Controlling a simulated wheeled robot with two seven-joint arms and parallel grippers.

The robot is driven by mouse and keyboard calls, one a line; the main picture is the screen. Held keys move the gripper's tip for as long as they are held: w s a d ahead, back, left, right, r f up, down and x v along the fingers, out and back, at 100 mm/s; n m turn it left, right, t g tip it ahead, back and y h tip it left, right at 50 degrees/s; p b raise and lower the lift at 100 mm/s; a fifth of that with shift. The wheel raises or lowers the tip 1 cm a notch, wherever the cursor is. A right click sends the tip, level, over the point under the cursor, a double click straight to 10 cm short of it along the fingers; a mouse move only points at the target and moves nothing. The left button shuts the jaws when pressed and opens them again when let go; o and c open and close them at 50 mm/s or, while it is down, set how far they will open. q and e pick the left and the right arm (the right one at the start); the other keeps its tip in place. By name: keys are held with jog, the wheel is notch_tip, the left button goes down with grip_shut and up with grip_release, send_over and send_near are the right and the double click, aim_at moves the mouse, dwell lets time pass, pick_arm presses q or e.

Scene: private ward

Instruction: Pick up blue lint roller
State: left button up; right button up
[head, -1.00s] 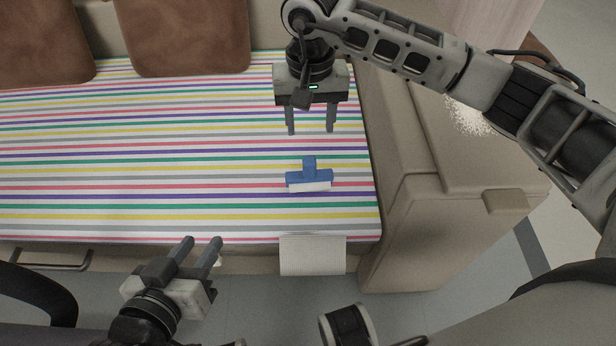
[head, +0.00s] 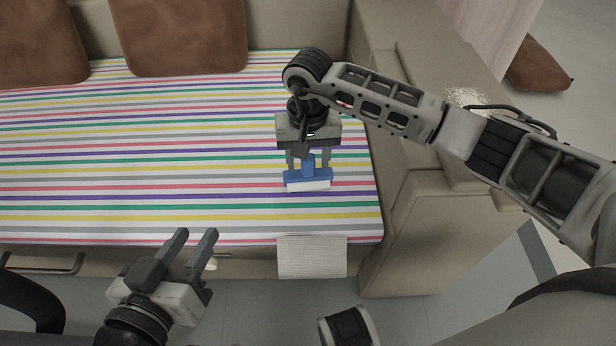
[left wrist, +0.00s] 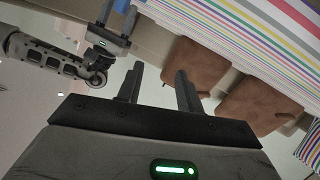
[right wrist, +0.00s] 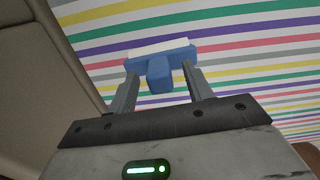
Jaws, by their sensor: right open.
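The blue lint roller (head: 308,178) lies on the striped sofa seat, with a white strip along its front edge and a short blue handle behind. My right gripper (head: 308,172) is open just above it, its fingers to either side of the handle. In the right wrist view the roller (right wrist: 160,72) shows between and beyond the open fingertips (right wrist: 160,80). I cannot tell whether a finger touches it. My left gripper (head: 194,236) is open and empty in front of the seat; its fingers (left wrist: 155,85) also show in the left wrist view.
The striped seat (head: 120,180) is clear left of the roller. Brown cushions (head: 185,35) lean at the back. A beige armrest (head: 420,230) stands at the right. A pale cloth or flap (head: 312,257) hangs over the seat's front edge.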

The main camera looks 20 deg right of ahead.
grip_shut()
jog(key=shift+r, duration=0.1)
